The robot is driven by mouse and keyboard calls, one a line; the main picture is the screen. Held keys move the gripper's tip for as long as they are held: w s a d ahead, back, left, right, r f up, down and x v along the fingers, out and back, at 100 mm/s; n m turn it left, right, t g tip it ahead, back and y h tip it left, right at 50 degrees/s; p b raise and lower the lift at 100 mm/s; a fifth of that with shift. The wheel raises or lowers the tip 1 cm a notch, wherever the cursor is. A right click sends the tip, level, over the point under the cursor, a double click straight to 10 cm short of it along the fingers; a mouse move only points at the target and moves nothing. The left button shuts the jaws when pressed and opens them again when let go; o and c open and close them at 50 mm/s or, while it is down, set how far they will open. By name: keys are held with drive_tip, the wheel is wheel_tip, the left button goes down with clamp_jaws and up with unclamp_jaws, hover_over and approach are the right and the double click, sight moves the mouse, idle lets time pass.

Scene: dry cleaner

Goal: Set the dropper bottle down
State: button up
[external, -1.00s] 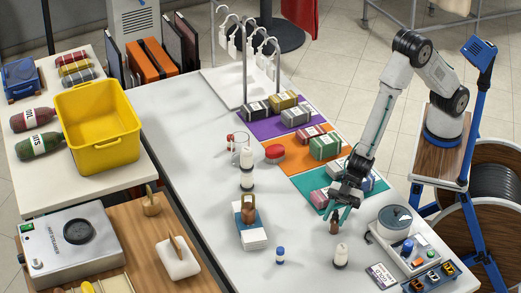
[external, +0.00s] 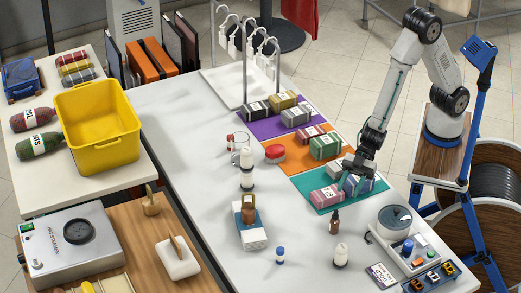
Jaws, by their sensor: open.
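The dropper bottle (external: 335,221), small and brown with a dark top, stands upright on the white table just off the front edge of the teal mat (external: 318,204). My gripper (external: 359,181) is above and behind it to the right, apart from it, over the wrapped packs on the teal mat. The gripper is open, and I see nothing held in it. Its fingertips partly cover the blue-and-green pack (external: 352,186).
A white bottle (external: 340,256) stands in front of the dropper bottle, and a small blue-capped bottle (external: 280,256) is to the left. The table's left side is largely clear.

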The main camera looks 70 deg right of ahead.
drive_tip(key=shift+s+d+r, duration=0.1)
drive_tip(key=shift+d+r, duration=0.05)
drive_tip(key=shift+d, duration=0.3)
